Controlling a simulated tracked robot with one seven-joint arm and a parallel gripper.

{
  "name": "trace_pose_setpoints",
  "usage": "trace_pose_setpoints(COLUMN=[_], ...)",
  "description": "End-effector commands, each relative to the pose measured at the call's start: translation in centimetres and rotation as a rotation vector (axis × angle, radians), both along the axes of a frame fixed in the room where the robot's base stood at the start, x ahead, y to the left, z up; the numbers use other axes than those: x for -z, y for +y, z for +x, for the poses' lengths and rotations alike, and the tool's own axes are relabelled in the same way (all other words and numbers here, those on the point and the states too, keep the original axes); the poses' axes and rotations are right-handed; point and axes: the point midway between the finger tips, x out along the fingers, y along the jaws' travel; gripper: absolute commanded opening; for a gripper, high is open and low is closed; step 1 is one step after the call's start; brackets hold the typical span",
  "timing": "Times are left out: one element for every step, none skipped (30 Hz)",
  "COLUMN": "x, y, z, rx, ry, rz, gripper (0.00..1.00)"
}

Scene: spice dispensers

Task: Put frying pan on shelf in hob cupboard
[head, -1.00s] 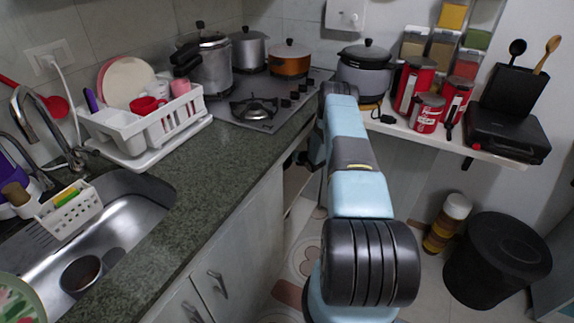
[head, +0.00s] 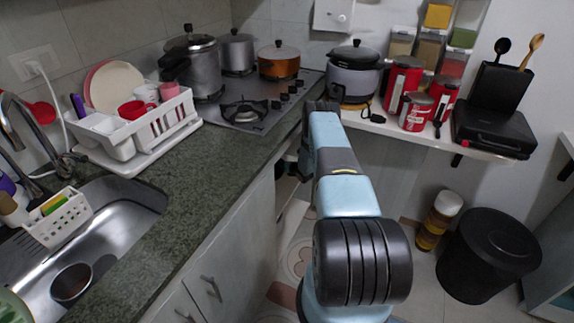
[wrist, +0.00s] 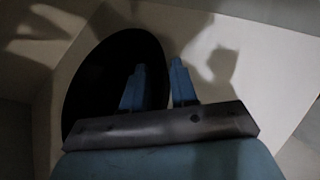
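The dark frying pan (wrist: 100,80) shows in the wrist view as a large tilted oval against pale panels. My gripper (wrist: 157,75) has one blue finger in front of the pan and the other just outside its right edge. The fingers are a small gap apart, with the pan's edge between them, so the gripper looks shut on the pan. The handle is not visible. In the head view my arm reaches down beside the counter to the cupboard (head: 287,184) under the hob (head: 245,110). The gripper, the pan and the shelf are hidden there.
Pots stand on and around the hob. A dish rack (head: 140,130) and sink (head: 110,215) are at left. A wall shelf (head: 415,132) with red tins is at right. A black bin (head: 490,255) and a bottle (head: 438,222) stand on the floor.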

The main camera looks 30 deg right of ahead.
Motion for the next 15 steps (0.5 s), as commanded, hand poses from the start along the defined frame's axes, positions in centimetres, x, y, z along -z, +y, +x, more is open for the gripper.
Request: trace_pose_setpoints(x=[-0.01,-0.02,-0.03,-0.04,-0.05,-0.05,-0.05,-0.06,-0.07,-0.07,-0.08,-0.10,-0.14,-0.19,-0.29], y=[-0.02,-0.03,-0.03,-0.05,-0.05,-0.06,-0.06,-0.06,-0.08,-0.09,-0.10,-0.13,-0.15,-0.18,-0.25], z=[0.01,0.00,0.01,0.01,0.01,0.02,0.02,0.02,0.02,0.02,0.00,-0.04,-0.11,-0.22,-0.42], rx=[0.000,0.000,0.000,0.000,0.000,0.000,0.000,0.000,0.000,0.000,0.001,0.002,0.002,0.002,0.002], ry=[0.000,0.000,0.000,-0.001,-0.001,-0.001,-0.001,-0.001,-0.001,-0.001,-0.001,-0.001,-0.001,-0.001,0.000], rz=[0.000,0.000,0.000,0.000,0.000,0.000,0.000,0.000,0.000,0.000,0.000,0.000,0.000,0.000,0.000], gripper=[0.33,0.36,0.40,0.42,0.44,0.44,0.44,0.44,0.44,0.44,0.44,0.44,0.44,0.44,0.44])
